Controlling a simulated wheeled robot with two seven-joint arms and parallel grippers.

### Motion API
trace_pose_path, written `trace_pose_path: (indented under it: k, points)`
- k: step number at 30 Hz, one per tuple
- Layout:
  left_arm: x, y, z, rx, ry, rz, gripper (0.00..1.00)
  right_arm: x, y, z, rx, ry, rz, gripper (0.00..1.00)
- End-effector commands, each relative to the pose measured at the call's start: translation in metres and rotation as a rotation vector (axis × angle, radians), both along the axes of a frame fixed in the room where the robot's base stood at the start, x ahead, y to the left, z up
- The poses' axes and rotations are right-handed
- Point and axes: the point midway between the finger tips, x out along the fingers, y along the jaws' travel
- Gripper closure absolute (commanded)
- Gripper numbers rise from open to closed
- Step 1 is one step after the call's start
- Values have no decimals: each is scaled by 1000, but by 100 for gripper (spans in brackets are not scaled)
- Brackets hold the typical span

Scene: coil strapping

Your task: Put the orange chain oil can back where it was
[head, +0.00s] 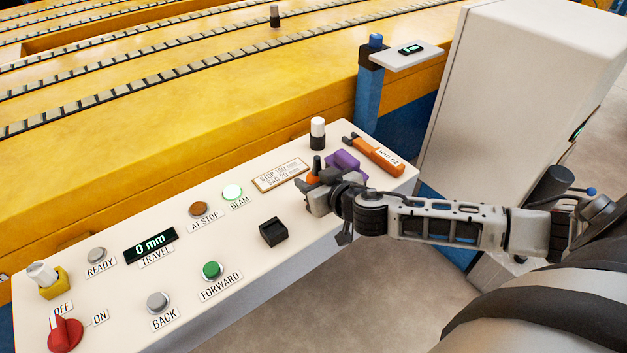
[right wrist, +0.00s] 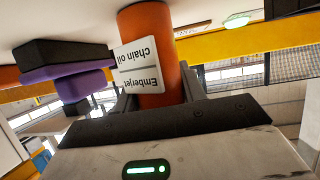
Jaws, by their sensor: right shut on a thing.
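The orange chain oil can (right wrist: 182,84) is between the fingers of my right gripper (right wrist: 150,98), which is shut on it. Its white label reads "Emberjet Chain oil" and appears upside down in the right wrist view. In the head view the can (head: 314,180) shows as a small orange part with a dark top, mostly hidden by my right gripper (head: 318,196). It looks upright, at the right part of the cream control panel (head: 215,285). Whether its base touches the panel cannot be told. My left gripper is not in view.
A purple object (head: 347,160) stands close behind my right gripper. Behind are a white-capped black cylinder (head: 317,134) and an orange tool (head: 374,156). A black block (head: 273,232) is left of the gripper; buttons, a display and a red switch (head: 65,334) lie further left.

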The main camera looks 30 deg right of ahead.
Motion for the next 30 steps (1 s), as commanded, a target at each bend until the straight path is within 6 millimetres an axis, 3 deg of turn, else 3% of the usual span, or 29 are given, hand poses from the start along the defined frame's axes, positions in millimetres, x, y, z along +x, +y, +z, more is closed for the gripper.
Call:
trace_pose_path:
  k: [6,7,9,20,30]
  points:
    - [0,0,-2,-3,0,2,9,0,0,-2,1,-2,1,91]
    - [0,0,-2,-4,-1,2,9,0,0,-3,1,0,1,57]
    - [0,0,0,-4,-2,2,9,0,0,-2,1,0,0,38]
    - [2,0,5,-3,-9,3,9,0,0,3,-1,-1,0,38]
    - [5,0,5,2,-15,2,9,-57,1,22,0,5,2,38]
